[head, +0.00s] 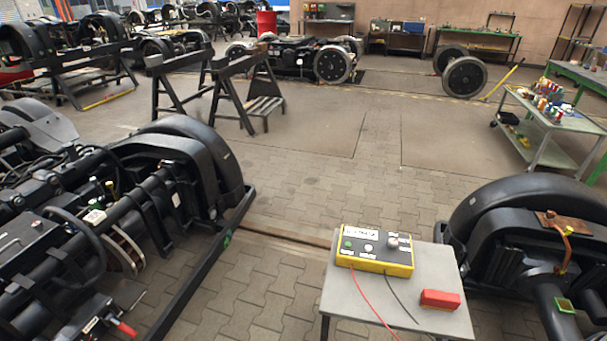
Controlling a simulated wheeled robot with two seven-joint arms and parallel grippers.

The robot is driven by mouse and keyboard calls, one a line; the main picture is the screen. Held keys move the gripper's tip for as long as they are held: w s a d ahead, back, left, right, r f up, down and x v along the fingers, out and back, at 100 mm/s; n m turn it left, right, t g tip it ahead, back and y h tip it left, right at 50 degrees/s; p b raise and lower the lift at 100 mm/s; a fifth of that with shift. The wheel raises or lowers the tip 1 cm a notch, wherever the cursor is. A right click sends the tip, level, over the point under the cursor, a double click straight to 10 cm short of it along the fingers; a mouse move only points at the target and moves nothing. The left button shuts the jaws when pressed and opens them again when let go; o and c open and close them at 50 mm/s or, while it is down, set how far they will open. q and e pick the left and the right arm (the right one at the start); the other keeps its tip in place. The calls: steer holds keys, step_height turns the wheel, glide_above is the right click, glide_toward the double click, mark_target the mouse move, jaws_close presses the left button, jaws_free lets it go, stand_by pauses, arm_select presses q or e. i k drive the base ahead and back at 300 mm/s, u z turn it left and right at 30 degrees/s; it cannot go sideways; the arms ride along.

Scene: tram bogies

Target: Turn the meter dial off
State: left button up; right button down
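The meter (368,262) is a yellow box with a dark top. It lies on a small grey table (440,268) at the lower middle right. A knob that looks like the dial (392,241) sits at the right of its top face, beside white labels and small round sockets or buttons. The setting of the dial is too small to read. A red lead (369,303) and a black lead (400,298) run from the meter's front across the table. Neither of my grippers shows in this view.
A red block (440,299) lies on the table, right of the leads. A black bogie (110,215) stands left and another (530,220) stands close at the right. A trolley (552,125) with coloured items is further back right. The paved floor behind the table is clear.

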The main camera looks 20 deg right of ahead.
mark_target(393, 244)
steer(key=z, duration=1.1)
steer(key=k, duration=0.5)
steer(key=z, duration=0.15)
steer(key=i, duration=0.5)
